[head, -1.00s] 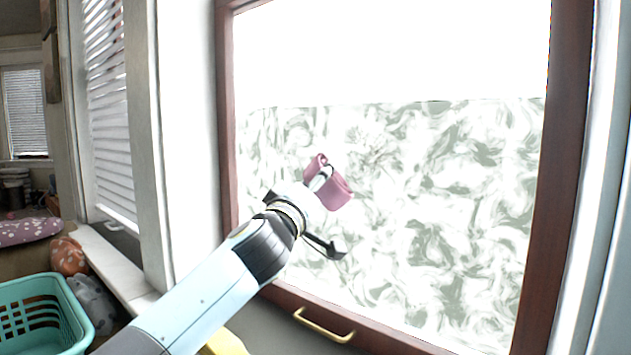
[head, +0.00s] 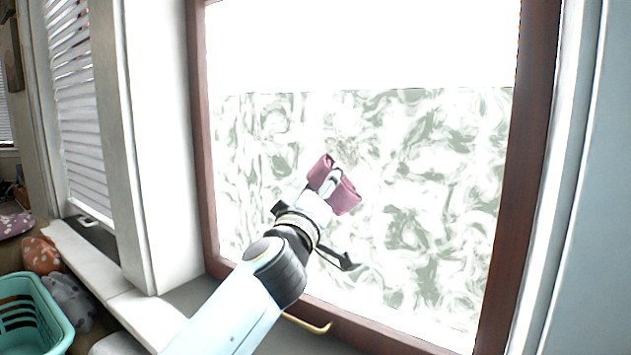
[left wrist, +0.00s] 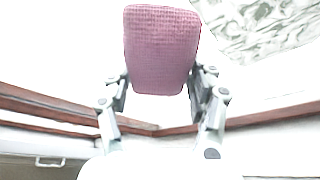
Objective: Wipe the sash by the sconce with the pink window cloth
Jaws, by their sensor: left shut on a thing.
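The sash is a dark red-brown framed window with a brass handle (head: 307,324) on its lower rail. Its glass (head: 440,190) carries grey-green and white swirly smears over the lower part, and the upper part is bright white. My left gripper (head: 333,186) is shut on the pink window cloth (head: 347,197) in front of the smeared pane. In the left wrist view the cloth (left wrist: 162,50) sits between the two fingers (left wrist: 160,88). I cannot tell whether the cloth touches the glass. The right gripper is not in view, and I see no sconce.
A teal basket (head: 35,312) stands at the lower left, beside an orange patterned thing (head: 41,255) and a grey one (head: 70,300). A white sill (head: 85,262) and a blind (head: 80,110) are at the left. A pale wall (head: 590,200) is at the right.

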